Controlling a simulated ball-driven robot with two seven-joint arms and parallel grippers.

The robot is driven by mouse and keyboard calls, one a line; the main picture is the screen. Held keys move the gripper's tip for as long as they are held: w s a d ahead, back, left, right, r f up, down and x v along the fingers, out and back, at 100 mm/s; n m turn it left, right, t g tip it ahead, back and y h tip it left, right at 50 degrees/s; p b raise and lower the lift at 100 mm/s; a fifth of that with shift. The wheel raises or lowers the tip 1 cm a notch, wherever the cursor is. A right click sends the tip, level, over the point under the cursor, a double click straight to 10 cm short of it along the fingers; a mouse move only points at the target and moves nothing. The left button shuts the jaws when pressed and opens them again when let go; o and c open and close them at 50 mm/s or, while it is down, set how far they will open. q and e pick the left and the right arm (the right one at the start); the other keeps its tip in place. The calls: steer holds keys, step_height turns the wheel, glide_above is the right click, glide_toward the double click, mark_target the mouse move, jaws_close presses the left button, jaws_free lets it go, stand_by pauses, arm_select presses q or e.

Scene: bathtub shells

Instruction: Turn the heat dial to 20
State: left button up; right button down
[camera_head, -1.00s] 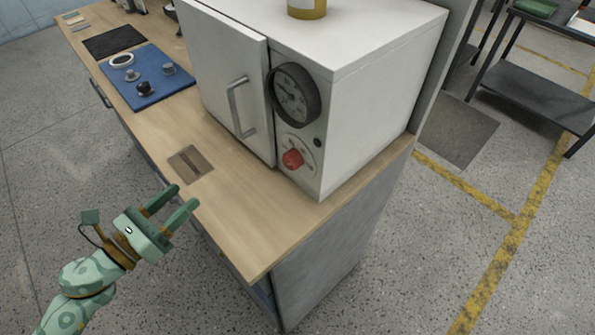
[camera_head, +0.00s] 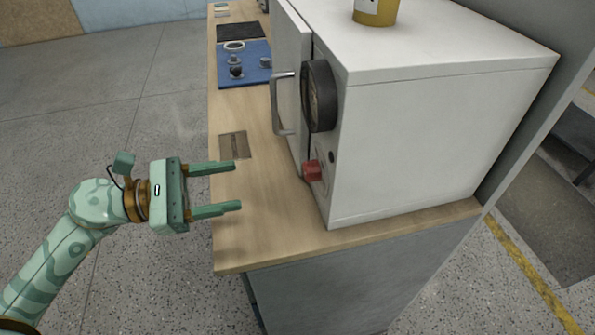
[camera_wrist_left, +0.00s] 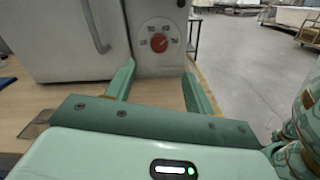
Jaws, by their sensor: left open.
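The heat dial is a red knob (camera_head: 313,171) low on the front of a white oven box (camera_head: 420,140). The left wrist view shows the red dial (camera_wrist_left: 158,42) face-on, on a round pale plate with printed numbers too small to read surely. My left gripper (camera_head: 238,186) is open and empty, at the front edge of the counter. Its fingers point toward the dial, with a clear gap between. In the left wrist view the dial sits ahead, between and beyond the fingertips (camera_wrist_left: 158,70). My right gripper is not in view.
A blue mat (camera_head: 258,74) with small parts lies farther back on the wooden counter (camera_head: 265,215). A yellow tin (camera_head: 376,12) stands on the oven.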

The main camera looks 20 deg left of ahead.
mark_target(304, 171)
arm_select(q)
steer(key=p+x, duration=0.1)
steer(key=x, duration=1.1)
steer(key=shift+w, duration=0.15)
steer(key=c, duration=1)
